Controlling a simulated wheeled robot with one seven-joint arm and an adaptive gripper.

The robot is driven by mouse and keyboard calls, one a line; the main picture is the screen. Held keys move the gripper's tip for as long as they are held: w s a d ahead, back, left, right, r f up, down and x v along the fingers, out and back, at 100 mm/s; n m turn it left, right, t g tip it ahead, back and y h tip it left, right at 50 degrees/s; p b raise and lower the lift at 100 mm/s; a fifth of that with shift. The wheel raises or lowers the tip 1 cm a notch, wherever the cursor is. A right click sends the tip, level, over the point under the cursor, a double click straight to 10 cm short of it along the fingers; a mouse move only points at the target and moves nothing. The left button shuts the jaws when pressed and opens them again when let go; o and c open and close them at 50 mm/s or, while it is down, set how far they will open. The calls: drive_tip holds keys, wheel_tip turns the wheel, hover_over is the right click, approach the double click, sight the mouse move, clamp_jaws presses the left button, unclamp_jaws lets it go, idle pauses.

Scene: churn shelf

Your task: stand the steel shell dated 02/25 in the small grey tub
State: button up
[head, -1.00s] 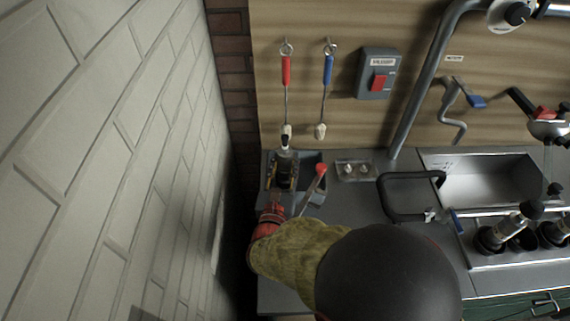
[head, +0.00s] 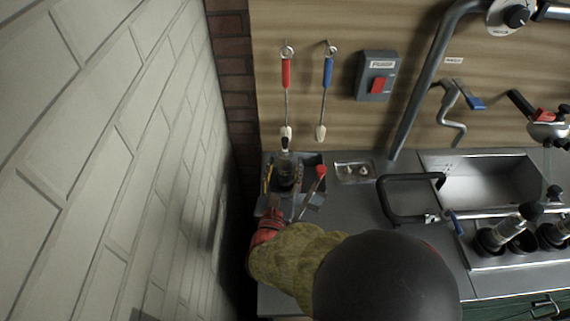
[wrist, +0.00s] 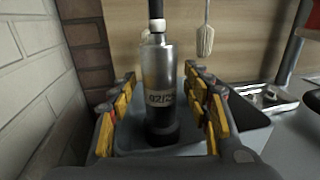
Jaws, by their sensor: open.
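The steel shell (wrist: 159,75) is a shiny cylinder with a dark base, a black top and a label that reads 02/2 and a partly hidden last digit. It stands upright in the small grey tub (wrist: 250,128). In the head view the shell (head: 285,170) shows inside the tub (head: 318,160) at the bench's back left corner. My gripper (wrist: 163,112) is open, with its yellow-padded fingers on both sides of the shell and gaps visible between them and it. The shell's bottom contact is partly hidden by the gripper.
Red-handled (head: 287,75) and blue-handled (head: 327,75) brushes hang above. The brick wall (head: 120,160) is close on the left. A sink (head: 490,180) and more shells (head: 500,232) are to the right.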

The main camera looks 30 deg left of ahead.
drive_tip(key=p+v, duration=0.2)
drive_tip(key=v, duration=0.7)
drive_tip(key=shift+s+r, duration=0.1)
drive_tip(key=shift+s, duration=0.25)
drive_tip(key=shift+s+d+p, duration=0.3)
drive_tip(key=shift+s, duration=0.3)
